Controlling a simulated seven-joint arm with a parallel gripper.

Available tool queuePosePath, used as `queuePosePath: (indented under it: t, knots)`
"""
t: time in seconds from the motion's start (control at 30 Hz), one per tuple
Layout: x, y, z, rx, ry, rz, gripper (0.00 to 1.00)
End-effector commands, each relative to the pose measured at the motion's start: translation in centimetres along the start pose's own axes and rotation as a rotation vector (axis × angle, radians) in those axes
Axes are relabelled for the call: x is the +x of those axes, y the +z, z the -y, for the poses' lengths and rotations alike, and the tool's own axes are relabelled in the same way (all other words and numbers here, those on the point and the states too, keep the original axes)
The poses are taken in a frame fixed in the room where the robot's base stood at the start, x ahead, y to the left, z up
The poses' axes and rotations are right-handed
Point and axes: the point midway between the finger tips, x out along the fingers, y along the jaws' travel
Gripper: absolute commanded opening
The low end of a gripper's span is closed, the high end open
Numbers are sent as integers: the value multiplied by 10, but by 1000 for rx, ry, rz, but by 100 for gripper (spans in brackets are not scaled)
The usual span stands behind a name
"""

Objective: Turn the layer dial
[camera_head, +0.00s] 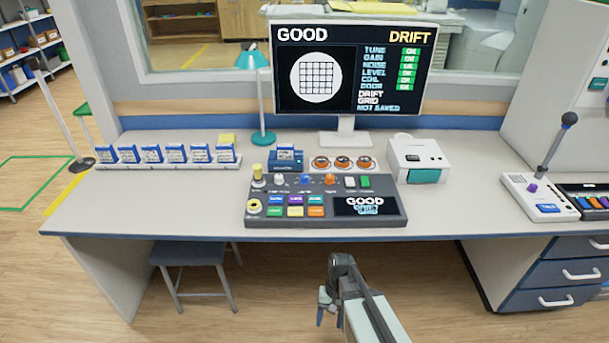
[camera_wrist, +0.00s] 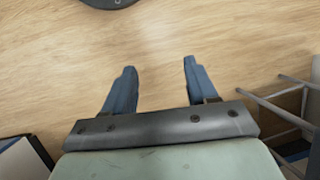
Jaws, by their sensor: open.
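A dark grey console (camera_head: 400,212) stands on the desk with a row of small knobs along its back edge. The knobs include a yellow-topped one (camera_head: 257,172), a blue one (camera_head: 305,180) and an orange one (camera_head: 330,179). Their labels are too small to read, so I cannot tell which is the layer dial. My gripper (camera_head: 325,303) is in front of the desk, below its front edge and well apart from the console. In the wrist view, its two blue fingers (camera_wrist: 160,68) are spread with nothing between them, over the wood floor.
Three orange-ringed round parts (camera_head: 343,162) sit behind the console, left of a white box (camera_head: 420,157). A monitor (camera_head: 345,65) reads GOOD and DRIFT. A teal lamp (camera_head: 262,138) and a row of blue-and-white blocks (camera_head: 175,153) stand left. A stool (camera_head: 190,252) is under the desk.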

Motion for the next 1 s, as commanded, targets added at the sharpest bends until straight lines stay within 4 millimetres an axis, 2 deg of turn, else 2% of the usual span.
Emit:
queuePosePath:
  t: [0.03, 0.3, 0.67, 0.87, 1.0]
  knots:
    - [-15, -9, 10, -5, -8, -14, 58]
    - [-91, -35, 57, -29, -54, -70, 58]
    - [-196, -56, 117, -64, -102, -136, 58]
    - [-261, -69, 148, -79, -116, -177, 58]
    - [-316, -89, 167, -74, -105, -214, 58]
